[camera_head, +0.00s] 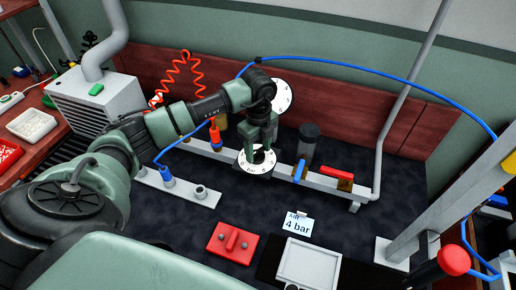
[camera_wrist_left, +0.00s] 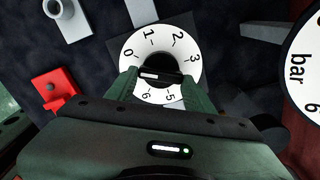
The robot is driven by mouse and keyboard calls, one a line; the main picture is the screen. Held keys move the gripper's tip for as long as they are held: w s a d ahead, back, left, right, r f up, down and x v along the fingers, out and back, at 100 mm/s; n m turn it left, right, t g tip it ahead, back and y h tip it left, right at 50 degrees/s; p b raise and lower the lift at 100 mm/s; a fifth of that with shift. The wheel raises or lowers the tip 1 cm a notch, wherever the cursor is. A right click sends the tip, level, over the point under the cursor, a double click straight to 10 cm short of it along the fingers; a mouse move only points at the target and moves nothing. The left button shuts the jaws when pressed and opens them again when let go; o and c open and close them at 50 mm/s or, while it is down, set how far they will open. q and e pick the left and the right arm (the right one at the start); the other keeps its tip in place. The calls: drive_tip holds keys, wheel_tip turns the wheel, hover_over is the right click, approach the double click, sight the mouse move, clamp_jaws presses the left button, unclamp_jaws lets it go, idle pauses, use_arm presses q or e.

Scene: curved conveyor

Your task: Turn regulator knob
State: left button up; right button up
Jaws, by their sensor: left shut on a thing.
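The regulator knob (camera_wrist_left: 160,65) is black and sits at the middle of a white dial (camera_wrist_left: 186,50) numbered from 0 to 6. The dial also shows in the head view (camera_head: 256,171), low on the pipe unit. My left gripper (camera_wrist_left: 157,78) points down over the dial, with its green fingers on either side of the knob, shut on it. It also shows in the head view (camera_head: 261,147). A pale bar shows on the knob between the fingers; which number it points to is unclear. A white card (camera_head: 297,224) reads "AIR 4 bar". My right gripper is out of view.
A white pressure gauge (camera_head: 283,97) stands behind my left wrist, partly hidden. A blue-handled valve (camera_head: 299,171), a red lever (camera_head: 336,172) and a dark cylinder (camera_head: 307,145) are right of the dial. A red block (camera_head: 232,243) and a tray (camera_head: 308,268) lie in front.

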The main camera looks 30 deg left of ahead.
sight(258, 152)
use_arm(q)
drive_tip(key=shift+w+r+n, duration=0.1)
drive_tip(key=shift+n, duration=0.3)
drive_tip(key=o, duration=1.4)
wheel_tip(258, 152, up, 8)
drive_tip(key=shift+f+b, duration=0.1)
drive_tip(key=shift+b, duration=0.6)
